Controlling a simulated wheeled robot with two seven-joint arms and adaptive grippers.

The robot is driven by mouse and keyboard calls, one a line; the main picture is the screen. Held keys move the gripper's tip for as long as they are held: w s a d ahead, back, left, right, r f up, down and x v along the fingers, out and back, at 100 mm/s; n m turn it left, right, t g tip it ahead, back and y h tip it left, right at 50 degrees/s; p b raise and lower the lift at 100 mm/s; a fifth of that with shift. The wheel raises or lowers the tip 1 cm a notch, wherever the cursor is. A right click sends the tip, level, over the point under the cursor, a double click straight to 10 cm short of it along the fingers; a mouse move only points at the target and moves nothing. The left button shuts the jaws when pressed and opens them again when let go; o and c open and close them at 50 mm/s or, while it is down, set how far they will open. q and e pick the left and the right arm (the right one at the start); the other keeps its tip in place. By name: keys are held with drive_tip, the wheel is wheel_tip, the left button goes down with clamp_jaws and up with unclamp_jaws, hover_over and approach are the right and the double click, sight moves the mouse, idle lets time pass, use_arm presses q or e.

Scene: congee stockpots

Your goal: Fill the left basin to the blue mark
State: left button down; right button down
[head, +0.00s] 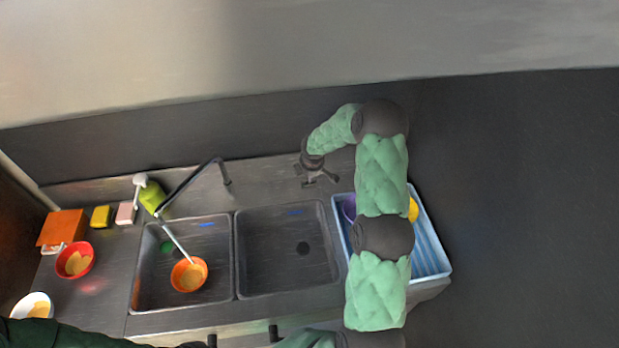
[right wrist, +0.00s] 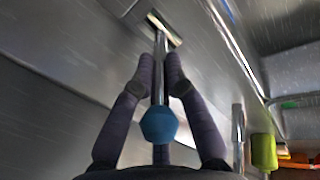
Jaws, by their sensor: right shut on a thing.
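The left basin (head: 150,290) has a blue mark (head: 206,225) on its back wall. An orange bowl (head: 190,286) with something tan inside sits in it. The spout (head: 187,184) points over this basin, and a pale streak like running water (head: 178,240) runs from its mouth to the bowl. A green round thing (head: 167,247) lies near the back; I cannot tell the water level. My left gripper is out of view.
The right basin (head: 262,284) looks empty. A blue tray (head: 430,250) with purple and yellow things is partly hidden by my right arm.

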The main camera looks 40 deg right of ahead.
drive_tip(key=c, duration=1.2)
unclamp_jaws()
drive_tip(key=shift+c, duration=0.2)
drive_tip(key=shift+s, duration=0.1)
drive_tip(key=shift+r, duration=0.55)
drive_tip(key=v, duration=1.1)
drive_tip(key=shift+f, duration=0.1)
